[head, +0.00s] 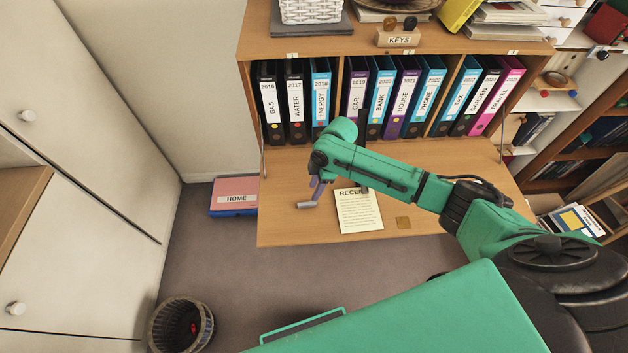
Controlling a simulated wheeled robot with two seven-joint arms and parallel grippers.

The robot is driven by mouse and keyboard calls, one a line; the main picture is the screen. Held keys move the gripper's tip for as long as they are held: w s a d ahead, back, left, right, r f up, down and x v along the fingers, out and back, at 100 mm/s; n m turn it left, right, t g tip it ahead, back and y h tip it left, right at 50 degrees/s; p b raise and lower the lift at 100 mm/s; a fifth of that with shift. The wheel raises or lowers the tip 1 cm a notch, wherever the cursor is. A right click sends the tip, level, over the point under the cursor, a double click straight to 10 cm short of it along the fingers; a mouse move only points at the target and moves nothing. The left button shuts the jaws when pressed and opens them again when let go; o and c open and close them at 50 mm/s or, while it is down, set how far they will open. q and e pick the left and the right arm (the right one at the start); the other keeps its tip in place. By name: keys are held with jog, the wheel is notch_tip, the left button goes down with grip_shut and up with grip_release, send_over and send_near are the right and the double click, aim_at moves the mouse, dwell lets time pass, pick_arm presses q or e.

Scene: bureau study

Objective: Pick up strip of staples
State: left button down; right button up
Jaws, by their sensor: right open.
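A small grey, silvery piece that looks like the strip of staples (307,205) lies on the wooden fold-down desk flap (285,228), left of the receipt sheet. My right gripper (318,192) points down over the flap, with its purplish fingers just above and right of the grey piece. It is open. I cannot tell whether a finger touches the piece. My own wrist hides part of the fingers. My left gripper is not in view.
Labelled binders (380,100) stand in the cabinet behind. A pink "HOME" folder (234,196) and a wastebasket (181,325) are off the flap's left side.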

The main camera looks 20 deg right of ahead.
aim_at(307, 203)
jog(key=b+x, duration=0.2)
jog(key=x, duration=0.1)
jog(key=shift+s+f, duration=0.15)
jog(key=shift+w+a+f+b, duration=0.15)
jog(key=shift+w+f+b, duration=0.2)
jog(key=shift+f+b, duration=0.55)
jog(key=shift+w+b+x, duration=0.2)
jog(key=shift+b+x, duration=0.35)
jog(key=shift+x, duration=0.45)
jog(key=shift+a+f, duration=0.1)
jog(key=shift+f, duration=0.15)
jog(key=shift+s, duration=0.15)
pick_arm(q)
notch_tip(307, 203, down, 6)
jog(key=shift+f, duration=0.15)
pick_arm(e)
grip_shut()
jog(key=shift+r, duration=0.1)
